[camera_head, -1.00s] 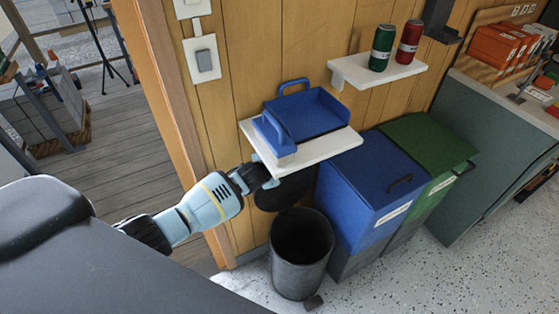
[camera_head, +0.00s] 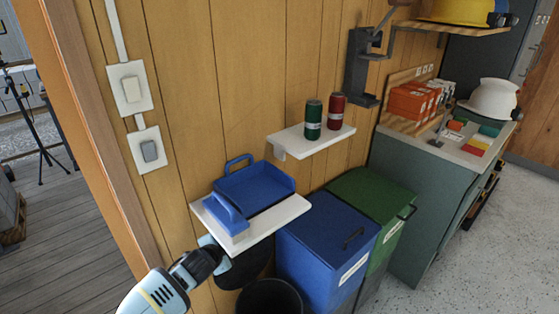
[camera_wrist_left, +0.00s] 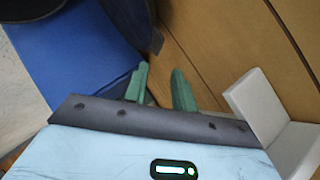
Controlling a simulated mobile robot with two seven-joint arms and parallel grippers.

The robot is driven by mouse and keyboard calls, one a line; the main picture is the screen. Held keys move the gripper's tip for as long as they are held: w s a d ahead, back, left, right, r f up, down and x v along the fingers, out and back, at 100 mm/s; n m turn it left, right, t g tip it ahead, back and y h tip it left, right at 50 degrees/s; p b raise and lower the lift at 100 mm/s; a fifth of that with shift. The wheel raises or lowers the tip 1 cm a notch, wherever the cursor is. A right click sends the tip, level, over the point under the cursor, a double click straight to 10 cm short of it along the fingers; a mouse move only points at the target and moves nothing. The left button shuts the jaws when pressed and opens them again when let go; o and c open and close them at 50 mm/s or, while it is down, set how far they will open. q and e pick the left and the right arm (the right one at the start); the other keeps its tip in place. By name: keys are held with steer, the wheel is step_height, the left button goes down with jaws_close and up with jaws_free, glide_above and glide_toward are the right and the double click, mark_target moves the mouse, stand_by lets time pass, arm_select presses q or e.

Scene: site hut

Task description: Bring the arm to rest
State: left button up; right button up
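My left arm comes in from the bottom left in the head view. Its left gripper (camera_head: 218,255) is just under the white shelf that holds a blue tray, and its fingertips are hidden there. In the left wrist view the two green fingers (camera_wrist_left: 160,84) stand apart with nothing between them, in front of the wooden wall. A white bracket (camera_wrist_left: 262,106) is to the right of the fingers and a blue surface (camera_wrist_left: 85,62) to the left. My right gripper is in no view.
The white shelf (camera_head: 279,222) carries the blue tray (camera_head: 262,187). A blue bin (camera_head: 318,255), a green bin (camera_head: 375,200) and a black bucket (camera_head: 270,298) stand close by. A higher shelf (camera_head: 308,146) holds a green can (camera_head: 313,119) and a red can (camera_head: 336,111). Floor shows at right.

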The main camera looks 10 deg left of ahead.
arm_select(q)
steer(key=s+d+f+n+g+h, duration=0.1)
steer(key=s+d+f, duration=0.2)
steer(key=s, duration=0.4)
steer(key=s+d+f+n, duration=0.1)
steer(key=s+d+f, duration=0.25)
steer(key=s, duration=0.35)
steer(key=s+d+f+n+g+h, duration=0.1)
steer(key=s+d+f+n, duration=0.15)
steer(key=s, duration=0.45)
steer(key=s+a+n+g, duration=0.1)
steer(key=s+n, duration=0.4)
steer(key=s, duration=1.8)
steer(key=shift+s+r+y+p, duration=0.15)
steer(key=shift+r+y+p, duration=0.1)
steer(key=shift+y+p, duration=0.1)
steer(key=shift+a, duration=0.2)
